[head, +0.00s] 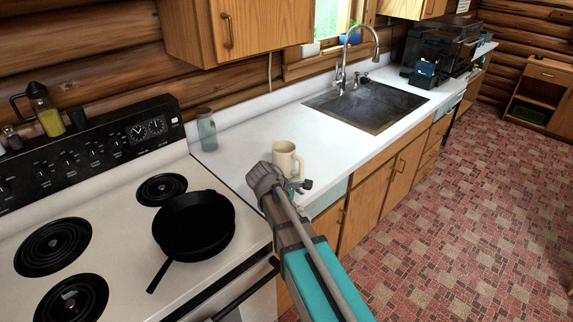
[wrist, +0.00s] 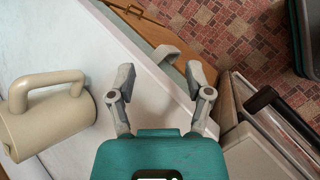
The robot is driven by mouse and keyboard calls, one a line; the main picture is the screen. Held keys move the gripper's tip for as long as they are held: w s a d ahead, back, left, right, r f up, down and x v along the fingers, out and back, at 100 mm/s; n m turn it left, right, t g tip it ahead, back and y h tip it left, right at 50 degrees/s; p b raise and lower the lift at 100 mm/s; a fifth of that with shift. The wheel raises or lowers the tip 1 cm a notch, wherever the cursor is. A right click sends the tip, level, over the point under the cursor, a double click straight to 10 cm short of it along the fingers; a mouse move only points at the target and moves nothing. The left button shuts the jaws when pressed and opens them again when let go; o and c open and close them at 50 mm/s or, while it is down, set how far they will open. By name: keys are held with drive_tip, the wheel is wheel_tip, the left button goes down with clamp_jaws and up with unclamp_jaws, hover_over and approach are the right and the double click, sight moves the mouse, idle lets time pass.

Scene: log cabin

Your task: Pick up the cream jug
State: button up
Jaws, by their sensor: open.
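The cream jug (head: 285,160) stands upright on the white counter, near its front edge and just beyond my gripper (head: 297,186) in the head view. In the wrist view the jug (wrist: 42,130) is at the left, with its handle toward the top. My gripper (wrist: 160,80) is open and empty, its fingers spread over the counter's edge. The jug is beside the fingers, not between them. In the head view my wrist hides part of the counter in front of the jug.
A black frying pan (head: 194,226) sits on the stove (head: 110,215) at left. A glass bottle (head: 207,130) stands behind the jug by the wall. The sink (head: 366,105) is farther right. The counter (head: 250,135) around the jug is mostly clear. Wooden cabinets (head: 365,205) lie below.

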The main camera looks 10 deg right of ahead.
drive_tip(key=w+a+r+n+t+h, duration=0.3)
drive_tip(key=w+a+r+n, duration=0.3)
drive_tip(key=w+a+n, duration=0.2)
drive_tip(key=shift+w+a+r+n+t+h, duration=0.15)
drive_tip(key=shift+w+n+t+h, duration=0.2)
drive_tip(key=shift+n+h, duration=0.3)
drive_tip(key=shift+b, duration=0.3)
drive_tip(key=b, duration=0.3)
approach(301, 176)
drive_tip(key=w+d, duration=0.1)
drive_tip(key=w+d+r, duration=0.1)
drive_tip(key=shift+w+d+r, duration=0.1)
drive_tip(key=shift+w+d, duration=0.1)
drive_tip(key=shift+d, duration=0.1)
drive_tip(key=shift+x, duration=0.8)
drive_tip(key=shift+r, duration=0.1)
drive_tip(key=shift+b+x, duration=1.05)
drive_tip(key=shift+x, duration=1.6)
clamp_jaws()
